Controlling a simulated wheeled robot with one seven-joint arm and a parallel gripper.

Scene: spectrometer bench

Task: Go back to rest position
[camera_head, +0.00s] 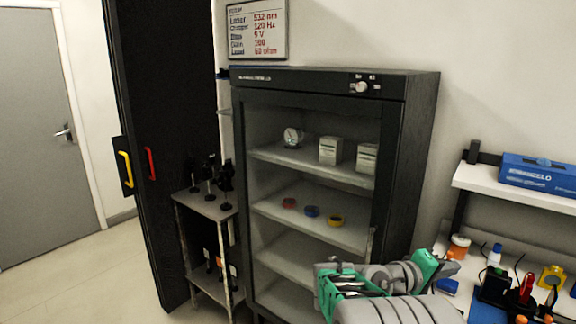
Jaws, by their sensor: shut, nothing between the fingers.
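My grey and green arm is folded in the lower middle of the head view. My gripper (338,268) shows at its left end, in front of the lower part of the dark cabinet (412,150). The gripper is shut and empty. Its fingers are small in the picture and partly hidden by the arm's own links.
The cabinet front shows shelves with a round gauge (293,137), two small boxes (330,151) and coloured rings (312,211). A small cart (207,205) stands left. A cluttered bench (475,268) with a blue box (538,173) above is right. Floor (75,275) is clear at left.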

